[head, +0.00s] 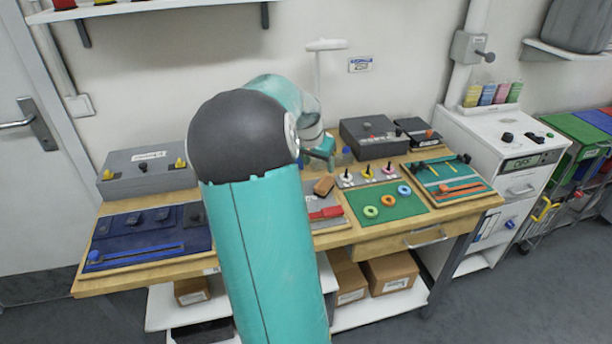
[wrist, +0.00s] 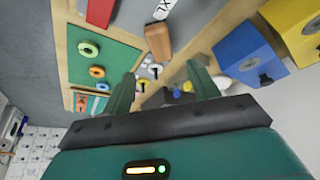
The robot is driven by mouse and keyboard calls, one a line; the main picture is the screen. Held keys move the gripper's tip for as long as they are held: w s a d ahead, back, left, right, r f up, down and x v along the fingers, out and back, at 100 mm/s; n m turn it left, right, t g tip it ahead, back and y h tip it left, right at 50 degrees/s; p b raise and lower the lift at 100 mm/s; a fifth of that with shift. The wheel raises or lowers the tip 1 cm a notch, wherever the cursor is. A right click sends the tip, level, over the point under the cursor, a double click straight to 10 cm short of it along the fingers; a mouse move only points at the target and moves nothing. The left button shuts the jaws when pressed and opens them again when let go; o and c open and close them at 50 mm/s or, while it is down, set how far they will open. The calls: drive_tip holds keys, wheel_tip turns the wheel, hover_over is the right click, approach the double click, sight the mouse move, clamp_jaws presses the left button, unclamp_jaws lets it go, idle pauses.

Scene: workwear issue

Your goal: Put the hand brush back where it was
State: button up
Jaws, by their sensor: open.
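My gripper (head: 322,155) is partly hidden behind my own arm in the head view, above the back middle of the wooden workbench (head: 405,222). In the wrist view my gripper (wrist: 162,85) is open, with two green fingers spread apart and nothing held between them. A brown block (head: 324,186) lies tilted on the bench, just in front of the gripper; it also shows beyond the fingertips in the wrist view (wrist: 157,40). It may be the hand brush, but I see no bristles and cannot tell for sure.
A green board (head: 388,216) with coloured rings and several small pegs (head: 367,172) lie right of the block. A dark grey box (head: 374,138) stands behind them. A grey case (head: 146,172) and blue tray (head: 147,240) fill the left. The bench is crowded.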

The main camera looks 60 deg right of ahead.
drive_tip(key=w+a+r+n+t+y, duration=0.1)
drive_tip(key=w+a+r+n, duration=0.2)
drive_tip(key=a, duration=0.7)
drive_tip(key=w+a+r+n+t+y, duration=0.1)
drive_tip(key=w+a+r+n+t, duration=0.15)
drive_tip(key=a, duration=0.75)
drive_tip(key=w+a+r+n+t+y, duration=0.1)
drive_tip(key=w+a+r+n, duration=0.2)
drive_tip(key=a, duration=0.7)
drive_tip(key=s+a+n, duration=0.4)
drive_tip(key=a, duration=0.7)
drive_tip(key=s+a+n+t+y, duration=0.1)
drive_tip(key=s+a+n, duration=0.4)
drive_tip(key=a, duration=0.7)
drive_tip(key=shift+y, duration=0.3)
